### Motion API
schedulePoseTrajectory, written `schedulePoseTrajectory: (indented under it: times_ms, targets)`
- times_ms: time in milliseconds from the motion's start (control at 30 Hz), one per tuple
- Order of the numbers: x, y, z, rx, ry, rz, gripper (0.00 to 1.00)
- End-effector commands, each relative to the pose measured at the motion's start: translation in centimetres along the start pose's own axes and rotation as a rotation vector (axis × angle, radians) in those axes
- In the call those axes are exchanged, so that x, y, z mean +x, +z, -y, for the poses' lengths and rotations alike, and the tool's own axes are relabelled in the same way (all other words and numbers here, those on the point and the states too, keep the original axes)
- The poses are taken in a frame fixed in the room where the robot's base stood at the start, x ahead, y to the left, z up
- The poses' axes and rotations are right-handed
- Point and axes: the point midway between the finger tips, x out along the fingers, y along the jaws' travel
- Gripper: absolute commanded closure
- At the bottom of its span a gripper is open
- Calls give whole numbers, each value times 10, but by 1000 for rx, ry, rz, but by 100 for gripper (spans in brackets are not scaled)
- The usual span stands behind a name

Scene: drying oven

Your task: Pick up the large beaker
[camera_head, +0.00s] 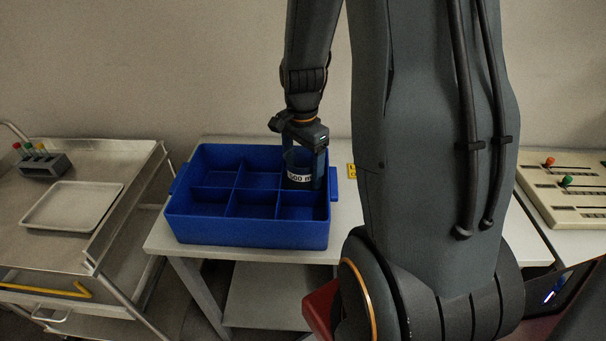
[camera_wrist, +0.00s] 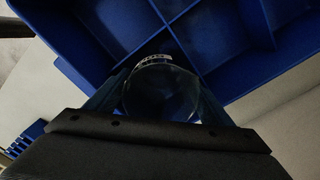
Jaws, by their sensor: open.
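The large beaker (camera_head: 299,175) is clear glass with a white label band. It stands in the back right compartment of the blue divided crate (camera_head: 245,234). In the wrist view the beaker (camera_wrist: 160,92) shows its round rim between my fingers. My gripper (camera_head: 305,160) points down over that compartment, and its two fingers are apart on either side of the beaker. In the wrist view my gripper (camera_wrist: 160,100) is open; I cannot tell whether a finger touches the glass. The beaker's base is hidden by the crate and its dividers.
The crate stands on a white table (camera_head: 165,240), and its other compartments look empty. A metal cart (camera_head: 60,263) at the left holds a pale tray (camera_head: 72,206) and a small tube rack (camera_head: 45,165). A panel with coloured knobs (camera_head: 575,195) is at the right.

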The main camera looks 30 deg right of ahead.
Motion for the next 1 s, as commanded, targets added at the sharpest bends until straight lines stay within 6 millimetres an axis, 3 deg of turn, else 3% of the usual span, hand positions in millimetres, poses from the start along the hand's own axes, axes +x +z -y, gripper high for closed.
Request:
schedulePoseTrajectory:
  times_ms: [133, 433, 667, 1000]
  targets:
    - [12, 0, 0, 0, 1, 1, 25]
    - [15, 0, 0, 0, -1, 0, 25]
    - [15, 0, 0, 0, -1, 0, 61]
    - [12, 0, 1, 0, -1, -1, 61]
